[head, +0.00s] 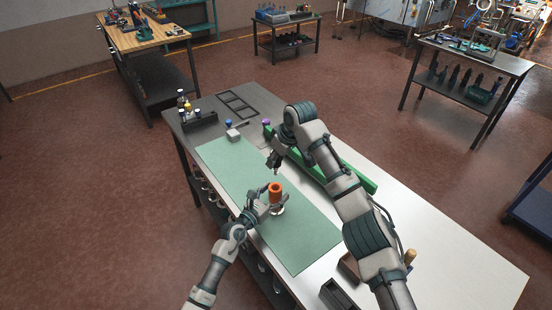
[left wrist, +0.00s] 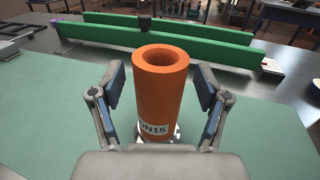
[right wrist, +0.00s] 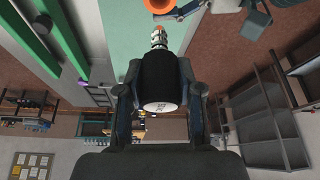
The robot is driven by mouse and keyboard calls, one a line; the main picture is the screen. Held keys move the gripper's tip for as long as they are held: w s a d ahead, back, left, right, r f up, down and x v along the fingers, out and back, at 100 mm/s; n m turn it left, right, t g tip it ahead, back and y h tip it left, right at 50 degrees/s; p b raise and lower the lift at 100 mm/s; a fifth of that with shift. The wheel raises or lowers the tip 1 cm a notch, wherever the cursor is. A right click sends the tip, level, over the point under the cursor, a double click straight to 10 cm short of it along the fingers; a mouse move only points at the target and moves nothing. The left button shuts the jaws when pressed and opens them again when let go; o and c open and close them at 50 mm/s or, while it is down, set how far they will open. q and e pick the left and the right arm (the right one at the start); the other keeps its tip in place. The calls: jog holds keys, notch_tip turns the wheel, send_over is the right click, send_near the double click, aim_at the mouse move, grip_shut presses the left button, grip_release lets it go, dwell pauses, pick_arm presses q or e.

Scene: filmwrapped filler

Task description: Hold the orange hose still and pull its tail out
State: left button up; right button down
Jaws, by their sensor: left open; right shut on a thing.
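The orange hose (head: 275,188) stands upright on a pale round base on the green mat. In the left wrist view the hose (left wrist: 160,95) shows its open top bore and a white label near its foot. My left gripper (head: 266,196) is open, with a finger on each side of the hose and gaps between. My right gripper (right wrist: 158,85) is shut on a black cylinder with a pale round end. A silvery ribbed stem, apparently the tail (right wrist: 159,38), sticks out of this cylinder towards the hose. In the head view the tail (head: 276,170) is above the hose, apparently clear of it.
The green mat (head: 222,158) lies on a metal-topped bench. A green rail (head: 360,178) runs behind it, partly hidden by my right arm. A rack of small bottles (head: 198,120) and a black frame (head: 237,103) stand at the far left end. Dark boxes (head: 340,295) sit at the front.

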pick_arm(q)
jog(key=v, duration=1.2)
jog(key=shift+f, duration=0.15)
